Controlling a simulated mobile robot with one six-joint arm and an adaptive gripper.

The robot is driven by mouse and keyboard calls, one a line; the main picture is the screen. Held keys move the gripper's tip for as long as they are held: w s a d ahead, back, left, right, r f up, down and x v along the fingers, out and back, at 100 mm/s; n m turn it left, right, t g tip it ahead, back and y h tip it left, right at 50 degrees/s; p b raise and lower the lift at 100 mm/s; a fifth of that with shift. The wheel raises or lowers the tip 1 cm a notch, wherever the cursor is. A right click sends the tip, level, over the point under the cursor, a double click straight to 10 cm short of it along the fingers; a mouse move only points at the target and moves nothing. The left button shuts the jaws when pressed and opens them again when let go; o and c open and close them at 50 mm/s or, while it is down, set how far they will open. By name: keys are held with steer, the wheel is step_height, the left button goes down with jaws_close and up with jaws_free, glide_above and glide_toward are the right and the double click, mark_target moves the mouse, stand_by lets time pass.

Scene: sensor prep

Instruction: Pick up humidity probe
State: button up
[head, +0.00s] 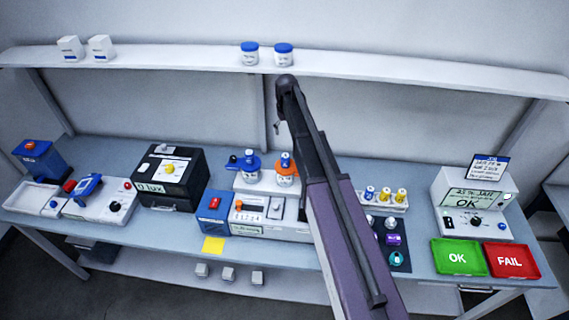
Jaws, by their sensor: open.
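No object is clearly readable as the humidity probe, and I cannot tell which small part it is. Two jar-like items stand behind the grey instrument, one with a blue collar (249,166) and one with an orange collar (285,168). A white rack (397,207) right of my arm holds small pieces with blue and yellow tops. A dark mat (399,262) in front of it carries small purple, green and grey pieces. My arm rises from the bottom across the middle of the bench and hides part of it. My gripper's fingers cannot be made out.
The bench (130,228) also holds a black box (182,197), a grey instrument (262,224), a green OK tray (459,257) and a red FAIL tray (511,261). A high shelf (350,70) with two blue-lidded jars runs behind. Several small blocks lie on the lower shelf.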

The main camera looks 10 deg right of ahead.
mark_target(285, 155)
steer(key=shift+f, duration=0.15)
step_height(285, 155, down, 8)
steer(key=b, duration=0.8)
steer(key=shift+f+b, duration=0.2)
steer(key=shift+b, duration=0.1)
stand_by(0.5)
steer(key=shift+s+a+f+b, duration=0.1)
steer(key=shift+f+b, duration=1.2)
steer(key=shift+b, duration=0.05)
steer(key=shift+s+a+f+b, duration=0.1)
steer(key=shift+f+b, duration=1.2)
jaws_close()
